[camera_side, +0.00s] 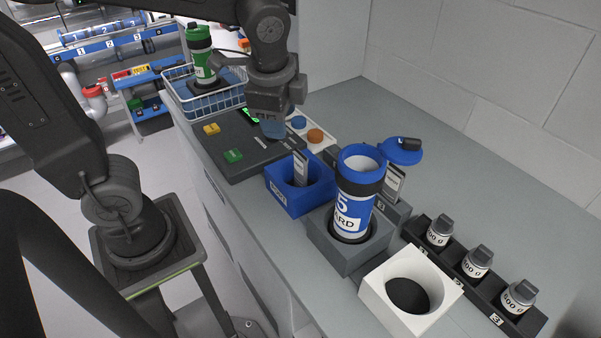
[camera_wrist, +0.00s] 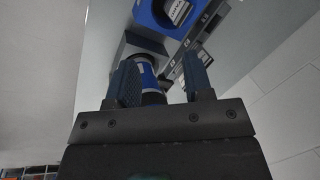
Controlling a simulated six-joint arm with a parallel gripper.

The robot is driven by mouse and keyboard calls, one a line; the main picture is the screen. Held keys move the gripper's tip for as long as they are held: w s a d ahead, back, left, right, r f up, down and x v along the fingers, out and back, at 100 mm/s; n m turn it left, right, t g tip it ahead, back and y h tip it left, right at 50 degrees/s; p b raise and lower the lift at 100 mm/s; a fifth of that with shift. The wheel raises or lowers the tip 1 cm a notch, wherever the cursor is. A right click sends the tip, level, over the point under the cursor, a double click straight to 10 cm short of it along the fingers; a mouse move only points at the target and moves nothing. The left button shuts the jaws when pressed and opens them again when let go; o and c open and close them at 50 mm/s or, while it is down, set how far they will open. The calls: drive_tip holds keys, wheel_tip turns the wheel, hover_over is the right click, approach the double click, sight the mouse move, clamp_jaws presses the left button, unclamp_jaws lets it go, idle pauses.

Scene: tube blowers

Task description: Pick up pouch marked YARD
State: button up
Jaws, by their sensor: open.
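The YARD pouch is a blue-and-white canister (camera_side: 353,205) standing upright in a grey square holder (camera_side: 340,255) in the side view. Its label reads "5" and "ARD", the rest being turned out of sight. Its blue lid (camera_side: 401,151) is swung open to the right. My gripper (camera_side: 272,125) is above the dark control panel, left of the canister and apart from it. In the wrist view my gripper (camera_wrist: 160,75) is open and empty. Part of the blue-and-white canister (camera_wrist: 149,76) shows between the fingers, farther off, partly hidden.
A blue holder (camera_side: 300,190) with a card stands left of the canister. A white holder (camera_side: 412,290) with an empty hole is in front. A dark rack (camera_side: 455,270) of several weights lies right. A wire basket (camera_side: 205,95) holds a green canister (camera_side: 200,55).

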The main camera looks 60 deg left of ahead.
sight(304, 158)
drive_tip(key=w+d+f+m+g+y, duration=0.25)
drive_tip(key=w+f+m, duration=0.25)
drive_tip(key=w+m, duration=0.25)
drive_tip(key=shift+m+t, duration=0.25)
drive_tip(key=shift+m, duration=0.1)
drive_tip(key=x, duration=0.8)
drive_tip(key=shift+s+a+f, duration=0.15)
drive_tip(key=shift+s+a, duration=0.15)
drive_tip(key=shift+a+x, duration=0.25)
drive_tip(key=shift+x, duration=2.35)
drive_tip(key=shift+c, duration=0.5)
clamp_jaws()
